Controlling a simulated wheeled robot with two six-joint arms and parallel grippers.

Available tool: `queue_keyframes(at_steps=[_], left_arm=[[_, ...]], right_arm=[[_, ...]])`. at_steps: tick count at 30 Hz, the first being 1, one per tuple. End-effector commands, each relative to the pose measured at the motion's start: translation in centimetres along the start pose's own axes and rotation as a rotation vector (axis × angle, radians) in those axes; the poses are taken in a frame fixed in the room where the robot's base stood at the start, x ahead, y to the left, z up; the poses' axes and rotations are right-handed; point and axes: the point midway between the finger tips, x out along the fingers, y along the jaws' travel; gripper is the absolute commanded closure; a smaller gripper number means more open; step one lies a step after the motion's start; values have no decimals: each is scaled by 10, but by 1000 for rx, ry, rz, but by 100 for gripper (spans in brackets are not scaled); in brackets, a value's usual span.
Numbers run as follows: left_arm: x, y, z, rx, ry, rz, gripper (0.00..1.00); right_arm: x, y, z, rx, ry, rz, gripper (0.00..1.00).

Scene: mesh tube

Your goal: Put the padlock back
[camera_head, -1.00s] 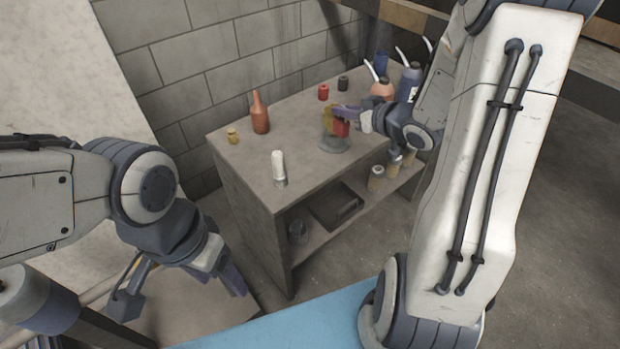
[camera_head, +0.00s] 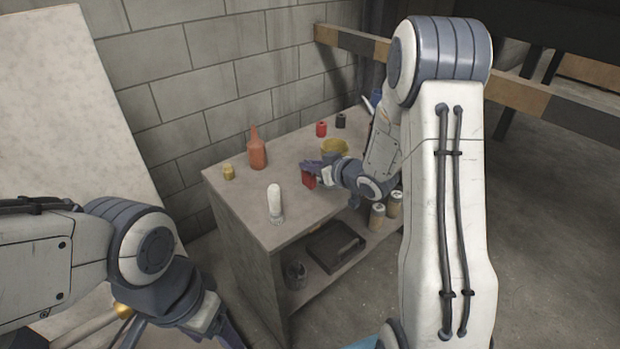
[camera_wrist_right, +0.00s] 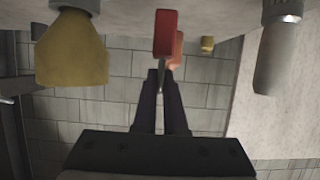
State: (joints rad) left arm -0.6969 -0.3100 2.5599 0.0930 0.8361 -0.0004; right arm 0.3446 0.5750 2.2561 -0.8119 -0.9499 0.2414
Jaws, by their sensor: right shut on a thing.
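The red padlock (camera_head: 308,180) is held over the workbench top, in front of a yellow object (camera_head: 333,148). My right gripper (camera_head: 313,171) is shut on it. In the right wrist view the red padlock body (camera_wrist_right: 165,33) sticks out beyond the tips of my right gripper (camera_wrist_right: 161,76), with a thin grey part between the fingers. The yellow object (camera_wrist_right: 70,52) is apart from it, at the left there. My left gripper (camera_head: 182,338) is low at the left, its fingers spread and empty, tips partly cut off by the frame edge.
On the workbench (camera_head: 238,206) stand an orange bottle (camera_head: 257,153), a small yellow item (camera_head: 228,172), a white-topped tube (camera_head: 275,203), and a red (camera_head: 321,129) and a dark small item (camera_head: 340,121). A dark tray (camera_head: 335,246) and cans (camera_head: 377,216) are on the shelf below.

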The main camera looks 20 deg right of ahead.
Motion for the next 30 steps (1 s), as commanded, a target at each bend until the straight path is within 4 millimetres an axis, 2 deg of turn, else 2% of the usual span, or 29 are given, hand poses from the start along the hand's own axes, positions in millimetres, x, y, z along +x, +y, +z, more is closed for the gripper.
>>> queue_keyframes(at_steps=[8, 20, 21, 22, 23, 30], left_arm=[[9, -1, 0, 0, 0, 0, 32], [12, -1, 1, 0, 0, 0, 32], [11, -1, 1, 0, 0, 0, 32], [11, -1, 1, 0, 0, 0, 32], [11, -1, 1, 0, 0, 0, 32], [11, -1, 1, 0, 0, 0, 32]], right_arm=[[14, 0, 35, 3, -2, 0, 100], [16, 0, 40, 1, 1, 1, 100], [16, 0, 39, 1, 0, 1, 80], [16, 0, 38, 1, 0, 0, 68], [16, 0, 38, 1, 0, 0, 62], [16, 0, 38, 1, 0, 0, 62]])
